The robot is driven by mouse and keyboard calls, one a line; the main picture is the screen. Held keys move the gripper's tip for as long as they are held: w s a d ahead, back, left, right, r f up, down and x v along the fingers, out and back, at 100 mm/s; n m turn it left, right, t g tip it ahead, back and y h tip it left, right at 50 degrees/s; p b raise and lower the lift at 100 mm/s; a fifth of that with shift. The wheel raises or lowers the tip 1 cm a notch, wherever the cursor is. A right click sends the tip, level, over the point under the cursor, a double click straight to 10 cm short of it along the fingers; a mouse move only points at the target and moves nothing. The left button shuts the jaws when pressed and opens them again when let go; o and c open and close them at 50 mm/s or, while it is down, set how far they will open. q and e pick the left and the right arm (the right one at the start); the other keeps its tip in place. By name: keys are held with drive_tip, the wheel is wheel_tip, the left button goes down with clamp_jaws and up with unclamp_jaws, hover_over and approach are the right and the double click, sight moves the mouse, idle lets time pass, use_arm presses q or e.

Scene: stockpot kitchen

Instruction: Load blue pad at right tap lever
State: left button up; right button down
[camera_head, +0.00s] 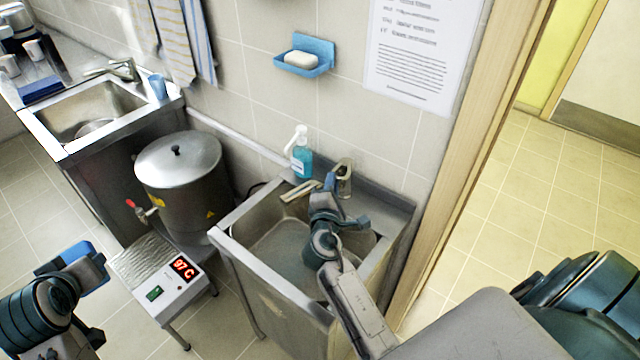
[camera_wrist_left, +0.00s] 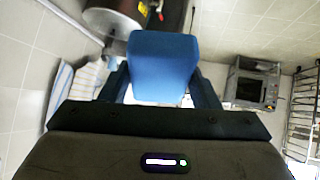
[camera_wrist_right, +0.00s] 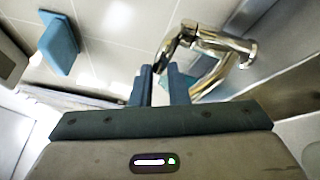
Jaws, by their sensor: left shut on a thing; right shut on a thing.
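The blue pad (camera_wrist_left: 163,65) is in my left gripper (camera_wrist_left: 163,88), between its two fingers. In the head view my left gripper (camera_head: 92,270) is at the lower left, and the blue pad (camera_head: 62,256) shows partly beside its dark fingers. The chrome right tap (camera_head: 344,178) stands at the back of the right sink. My right gripper (camera_head: 338,205) is at this tap. In the right wrist view its fingers (camera_wrist_right: 165,80) are close together, shut on the end of the tap's lever (camera_wrist_right: 168,52); the exact contact is partly hidden.
The right sink (camera_head: 275,255) is below my right gripper. A soap bottle (camera_head: 301,155) stands behind it. A steel urn (camera_head: 180,180) with a red-handled spigot stands left, above a stand with a display (camera_head: 165,285). The left sink (camera_head: 90,112) is farther back. A door frame (camera_head: 465,150) borders the right.

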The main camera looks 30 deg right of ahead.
drive_tip(key=shift+w+d+r, duration=0.2)
drive_tip(key=shift+r, duration=0.25)
drive_tip(key=c, duration=1.7)
unclamp_jaws()
drive_tip(key=o, duration=0.3)
drive_tip(key=shift+w+d+f, duration=0.1)
drive_tip(key=shift+d, duration=0.05)
